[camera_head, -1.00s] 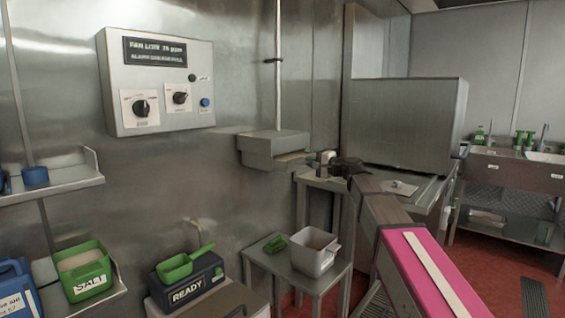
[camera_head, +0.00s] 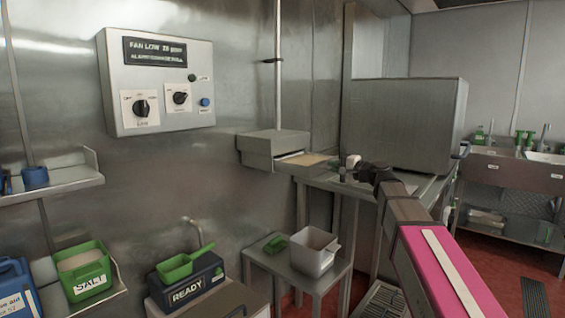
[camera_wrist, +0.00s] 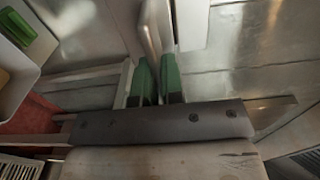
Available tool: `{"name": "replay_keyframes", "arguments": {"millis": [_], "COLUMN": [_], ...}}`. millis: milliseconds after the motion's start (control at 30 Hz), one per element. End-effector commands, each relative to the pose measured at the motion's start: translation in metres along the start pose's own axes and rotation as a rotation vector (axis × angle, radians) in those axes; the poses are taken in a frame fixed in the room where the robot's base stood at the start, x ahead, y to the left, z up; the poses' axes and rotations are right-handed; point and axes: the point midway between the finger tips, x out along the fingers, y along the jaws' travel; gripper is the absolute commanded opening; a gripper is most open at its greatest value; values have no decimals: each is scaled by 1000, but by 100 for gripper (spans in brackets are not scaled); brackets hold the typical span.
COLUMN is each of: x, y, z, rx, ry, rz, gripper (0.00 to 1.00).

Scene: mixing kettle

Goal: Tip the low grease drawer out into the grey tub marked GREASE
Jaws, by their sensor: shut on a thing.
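The low grease drawer (camera_head: 305,161) is slid part way out of the grey box (camera_head: 270,146) on the wall. Its top shows a tan surface. My gripper (camera_head: 352,170) is at the drawer's outer right end. In the wrist view the green fingers (camera_wrist: 158,78) are close together on a pale upright bar (camera_wrist: 152,25), which appears to be the drawer's handle. The pale grey tub (camera_head: 314,252) stands upright on a low table, below the drawer. No marking on it is readable. A tub's rim also shows at the wrist view's left edge (camera_wrist: 32,82).
A green item (camera_head: 275,244) lies beside the tub on the low metal table (camera_head: 285,268). A large steel cabinet (camera_head: 402,125) and worktop stand to the right behind my arm. A dark READY box (camera_head: 187,287) with a green scoop is to the left.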

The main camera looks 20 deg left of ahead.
Motion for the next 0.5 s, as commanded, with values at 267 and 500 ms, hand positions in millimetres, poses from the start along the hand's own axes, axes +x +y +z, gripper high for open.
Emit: {"name": "replay_keyframes", "arguments": {"millis": [267,500], "x": [-29,-51], "y": [-1,-1], "z": [1,0], "rx": [2,2], "ry": [1,1], "rz": [-5,-5], "gripper": [0,0]}}
